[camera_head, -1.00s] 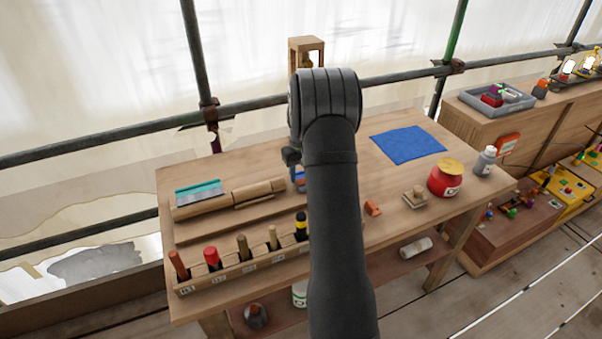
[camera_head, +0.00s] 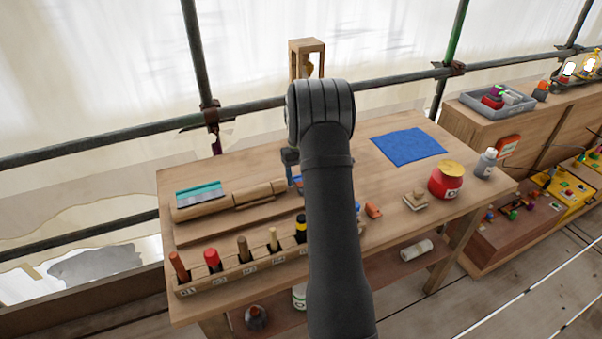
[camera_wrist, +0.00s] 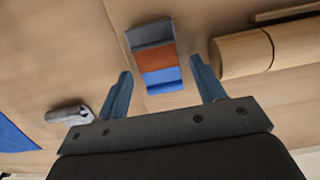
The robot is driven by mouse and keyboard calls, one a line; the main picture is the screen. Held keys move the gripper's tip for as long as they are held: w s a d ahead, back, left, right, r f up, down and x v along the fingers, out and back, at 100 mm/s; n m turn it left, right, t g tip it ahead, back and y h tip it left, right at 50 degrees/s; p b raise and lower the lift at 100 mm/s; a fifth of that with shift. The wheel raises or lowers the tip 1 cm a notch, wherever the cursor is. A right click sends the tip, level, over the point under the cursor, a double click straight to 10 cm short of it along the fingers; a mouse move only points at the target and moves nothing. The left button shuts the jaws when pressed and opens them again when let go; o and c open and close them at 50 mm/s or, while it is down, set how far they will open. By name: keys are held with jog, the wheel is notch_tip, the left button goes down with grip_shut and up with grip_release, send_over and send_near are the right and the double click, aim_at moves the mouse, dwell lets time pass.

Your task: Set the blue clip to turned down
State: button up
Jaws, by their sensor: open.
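In the wrist view a small block with grey, orange-brown and blue bands (camera_wrist: 153,56) lies on the wooden bench top. Its blue end (camera_wrist: 162,78), which may be the blue clip, is nearest my gripper. My gripper (camera_wrist: 160,66) is open, with one blue-grey finger on each side of that blue end and nothing held. I cannot tell the height gap or which way the clip is turned. In the head view a bit of blue (camera_head: 298,184) shows beside my arm, which hides most of the gripper and block.
A wooden rail (camera_wrist: 243,52) lies right of the fingers, and a grey rounded piece (camera_wrist: 68,115) lies to the left. The head view shows a tool rack (camera_head: 222,276) at the front, a blue cloth (camera_head: 408,146) and a red jar (camera_head: 446,182) on the right.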

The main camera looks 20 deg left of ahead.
notch_tip(320, 180, up, 17)
jog(key=w+a, duration=0.1)
jog(key=shift+w+a, duration=0.35)
dwell(0.4)
jog(key=f, duration=0.5)
jog(key=s+d+f, duration=0.1)
jog(key=f, duration=1.1)
jog(key=shift+s+d+f, duration=0.1)
jog(key=shift+s+d, duration=0.25)
